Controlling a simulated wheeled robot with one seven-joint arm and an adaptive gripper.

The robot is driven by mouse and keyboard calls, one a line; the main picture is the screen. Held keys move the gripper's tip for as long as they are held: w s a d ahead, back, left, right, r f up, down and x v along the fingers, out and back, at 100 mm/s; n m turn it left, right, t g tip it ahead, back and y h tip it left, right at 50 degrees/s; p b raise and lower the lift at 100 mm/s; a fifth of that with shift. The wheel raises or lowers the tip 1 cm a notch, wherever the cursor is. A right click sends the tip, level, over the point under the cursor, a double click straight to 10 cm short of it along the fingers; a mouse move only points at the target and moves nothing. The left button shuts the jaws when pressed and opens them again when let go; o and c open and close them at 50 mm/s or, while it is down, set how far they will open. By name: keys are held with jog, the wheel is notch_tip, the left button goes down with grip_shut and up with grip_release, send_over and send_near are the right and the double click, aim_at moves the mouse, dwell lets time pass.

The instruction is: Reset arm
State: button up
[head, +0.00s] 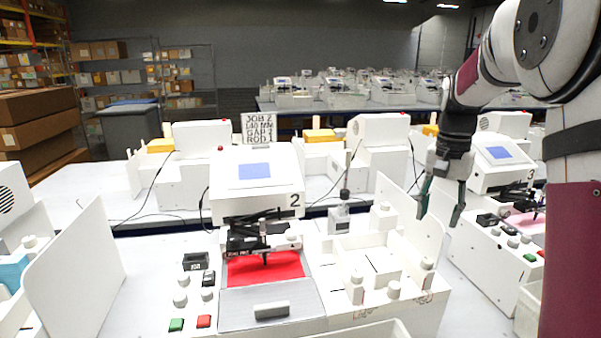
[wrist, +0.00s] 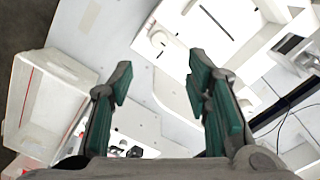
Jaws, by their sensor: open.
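My gripper (head: 439,205) is open and empty at the right of the head view. It hangs in the air with its fingers pointing down, near the white divider panel right of station 2. In the wrist view my gripper (wrist: 165,100) shows two green-padded fingers spread apart with nothing between them. My arm comes in from the upper right of the head view. The pen plotter marked 2 (head: 255,190) stands at the centre, with a red sheet (head: 265,268) on its bed under the pen carriage.
A green button (head: 176,325) and a red button (head: 204,321) sit at the front. A white tray with pegs (head: 370,262) and a bottle (head: 339,218) stand right of the plotter. White panels (head: 75,265) flank the station. Plotter 3 (head: 497,160) is at the right.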

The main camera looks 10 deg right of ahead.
jog(key=s+a+r+n+t, duration=0.2)
jog(key=s+a+r+n, duration=0.3)
jog(key=s+a, duration=0.6)
jog(key=s+a+f+n+t, duration=0.1)
jog(key=s+a+n, duration=0.1)
jog(key=s+a, duration=0.2)
jog(key=s+a+f+n+t, duration=0.1)
jog(key=s+a+n+t, duration=0.1)
jog(key=s, duration=0.7)
jog(key=a+n, duration=0.1)
jog(key=a, duration=0.1)
jog(key=shift+s+a, duration=0.15)
jog(key=shift+a, duration=0.15)
